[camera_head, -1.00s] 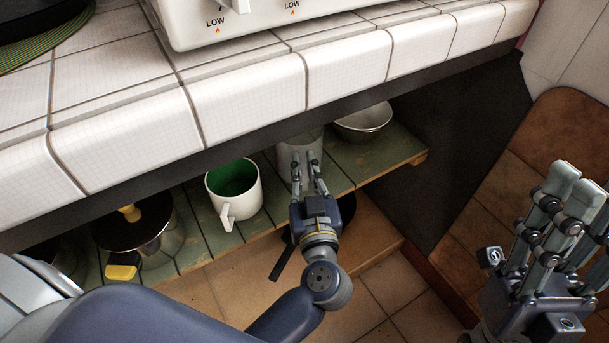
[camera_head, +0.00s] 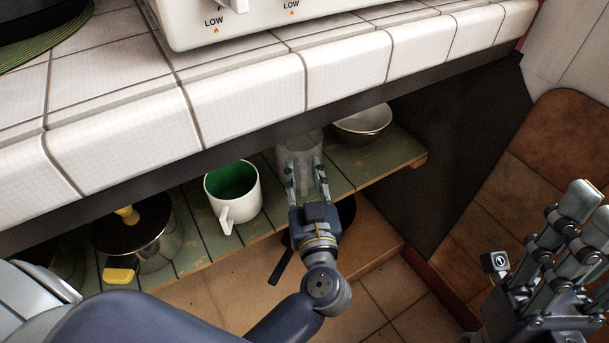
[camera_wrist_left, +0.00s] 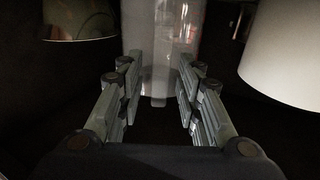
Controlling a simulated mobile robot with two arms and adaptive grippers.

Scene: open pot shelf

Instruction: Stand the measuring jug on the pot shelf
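The clear measuring jug (camera_head: 299,150) stands upright on the green pot shelf (camera_head: 345,178), between a white mug and a metal bowl. Its glassy body also shows in the left wrist view (camera_wrist_left: 163,45), with a handle-like strip toward my fingers. My left gripper (camera_head: 304,167) is in front of the jug, its two fingers spread with a gap between them. In the left wrist view the fingertips (camera_wrist_left: 157,72) are apart on either side of the strip, not visibly pressing on it. My right gripper (camera_head: 590,190) is raised at the right edge, away from the shelf and partly cut off.
The white mug (camera_head: 244,203), green inside, stands close left of the jug. The metal bowl (camera_head: 364,125) is close right. A lidded pot (camera_head: 150,245) is further left. The tiled counter edge (camera_head: 245,105) overhangs the shelf. A dark pan (camera_head: 347,212) shows below.

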